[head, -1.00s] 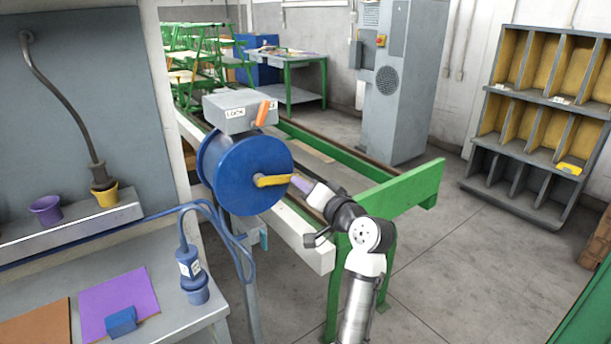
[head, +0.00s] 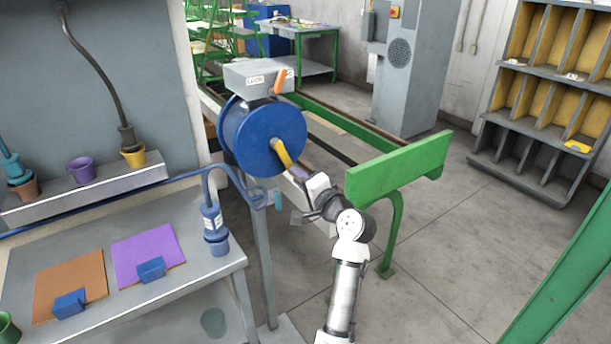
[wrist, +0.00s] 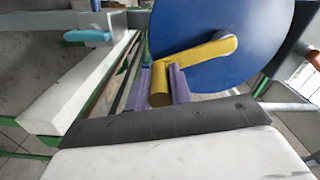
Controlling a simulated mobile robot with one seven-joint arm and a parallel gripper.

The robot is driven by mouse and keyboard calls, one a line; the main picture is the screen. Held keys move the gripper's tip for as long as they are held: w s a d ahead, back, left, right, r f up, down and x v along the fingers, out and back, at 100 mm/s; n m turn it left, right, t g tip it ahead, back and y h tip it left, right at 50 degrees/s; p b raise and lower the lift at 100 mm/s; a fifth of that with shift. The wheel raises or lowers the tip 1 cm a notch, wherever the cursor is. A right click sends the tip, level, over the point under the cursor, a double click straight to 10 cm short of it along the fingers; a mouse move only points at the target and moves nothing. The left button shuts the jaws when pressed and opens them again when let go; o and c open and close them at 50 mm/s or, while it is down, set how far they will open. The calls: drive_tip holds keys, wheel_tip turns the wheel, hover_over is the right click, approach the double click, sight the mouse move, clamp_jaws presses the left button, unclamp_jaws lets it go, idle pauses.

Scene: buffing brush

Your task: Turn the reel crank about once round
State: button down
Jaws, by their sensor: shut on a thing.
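The blue reel (head: 268,135) stands on a post under a grey box (head: 262,78) with an orange lever (head: 279,80). Its yellow crank (head: 283,153) points down and to the right from the hub in the head view. In the wrist view the crank arm (wrist: 208,52) runs from the blue disc to a yellow handle (wrist: 159,86). My gripper (wrist: 161,85) has its purple fingers on both sides of that handle, shut on it. In the head view my gripper (head: 299,173) is at the crank's lower end, and the handle is mostly hidden.
A green rail end (head: 400,170) stands right of my arm. A grey bench (head: 190,275) with orange and purple mats and a blue hose tool (head: 212,222) is at the left. Pigeonhole shelves (head: 555,80) stand at the back right. Open floor lies between.

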drive_tip(key=shift+s+a+f, duration=0.15)
drive_tip(key=shift+s+a, duration=0.25)
drive_tip(key=shift+a, duration=0.2)
drive_tip(key=shift+s+a+f, duration=0.15)
drive_tip(key=shift+s+a, duration=0.25)
drive_tip(key=shift+a, duration=0.15)
drive_tip(key=shift+a, duration=0.1)
drive_tip(key=c, duration=1.3)
unclamp_jaws()
drive_tip(key=shift+s+r, duration=0.1)
drive_tip(key=shift+s, duration=0.05)
drive_tip(key=shift+o, duration=0.2)
drive_tip(key=b+v, duration=0.3)
drive_tip(key=v, duration=1)
drive_tip(key=shift+s+d, duration=0.25)
drive_tip(key=shift+d, duration=0.05)
